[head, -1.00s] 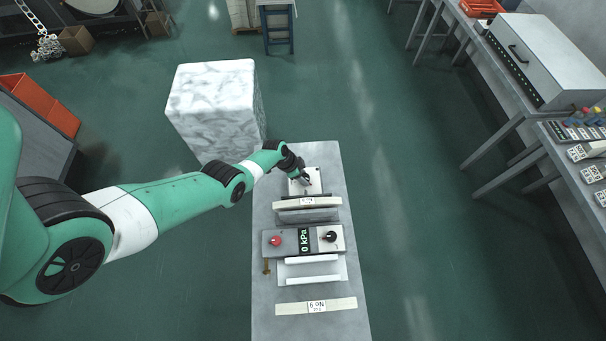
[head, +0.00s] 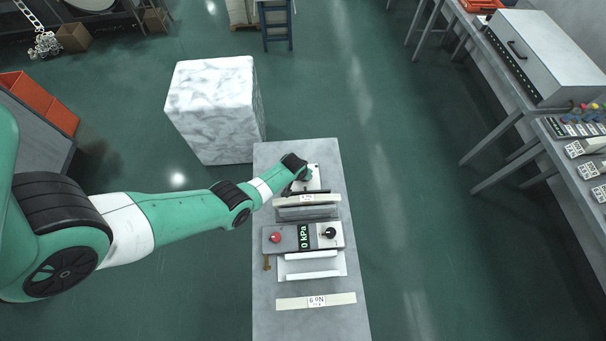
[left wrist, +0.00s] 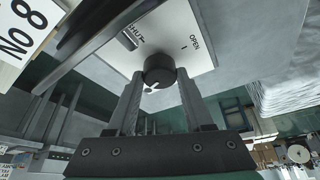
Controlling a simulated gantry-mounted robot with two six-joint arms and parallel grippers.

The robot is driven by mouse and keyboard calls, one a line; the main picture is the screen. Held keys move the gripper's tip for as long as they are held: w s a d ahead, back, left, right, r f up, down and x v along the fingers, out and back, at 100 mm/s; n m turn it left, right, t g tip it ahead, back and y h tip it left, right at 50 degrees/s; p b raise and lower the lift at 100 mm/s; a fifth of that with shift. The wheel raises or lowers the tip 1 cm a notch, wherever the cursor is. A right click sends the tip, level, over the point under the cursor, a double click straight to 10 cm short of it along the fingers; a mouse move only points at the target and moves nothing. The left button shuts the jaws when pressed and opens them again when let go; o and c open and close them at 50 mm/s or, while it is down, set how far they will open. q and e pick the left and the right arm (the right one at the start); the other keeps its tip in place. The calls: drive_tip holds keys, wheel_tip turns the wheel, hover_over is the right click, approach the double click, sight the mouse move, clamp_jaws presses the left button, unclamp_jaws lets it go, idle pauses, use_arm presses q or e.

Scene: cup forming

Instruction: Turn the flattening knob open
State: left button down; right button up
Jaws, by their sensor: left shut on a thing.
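The black flattening knob (left wrist: 158,70) sits on a pale plate (left wrist: 187,28) marked SHUT and OPEN in the left wrist view. My left gripper (left wrist: 157,80) has a finger on each side of the knob and is shut on it. A small white mark shows on the knob; I cannot tell exactly which label it faces. In the head view my left gripper (head: 304,178) is over the plate (head: 314,184) at the far end of the grey bench, and the knob is largely hidden by it. My right gripper is not in view.
On the bench (head: 269,326), a control box (head: 290,239) has a red button, a 0 kPa display and a black dial. An upright labelled board (head: 325,201) stands just in front of the plate. A marble block (head: 212,105) stands to the left. Side tables line the right.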

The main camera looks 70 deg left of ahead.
use_arm(q)
drive_tip(key=n+g+b, duration=0.1)
drive_tip(key=n, duration=0.1)
drive_tip(key=shift+w+f+n+y, duration=0.1)
drive_tip(key=shift+f+n+y, duration=0.05)
drive_tip(key=shift+n+y, duration=0.2)
drive_tip(key=n+g, duration=0.1)
drive_tip(key=n, duration=0.2)
drive_tip(key=shift+d, duration=0.1)
drive_tip(key=shift+w+n+g+y+b, duration=0.1)
drive_tip(key=shift+n+g+y+b, duration=0.3)
drive_tip(key=shift+n, duration=0.45)
drive_tip(key=n+g+b, duration=0.1)
drive_tip(key=n+b, duration=0.1)
drive_tip(key=n, duration=0.1)
drive_tip(key=shift+n+b, duration=0.7)
drive_tip(key=shift+b, duration=0.05)
drive_tip(key=shift+h, duration=0.25)
drive_tip(key=shift+c, duration=1.5)
unclamp_jaws()
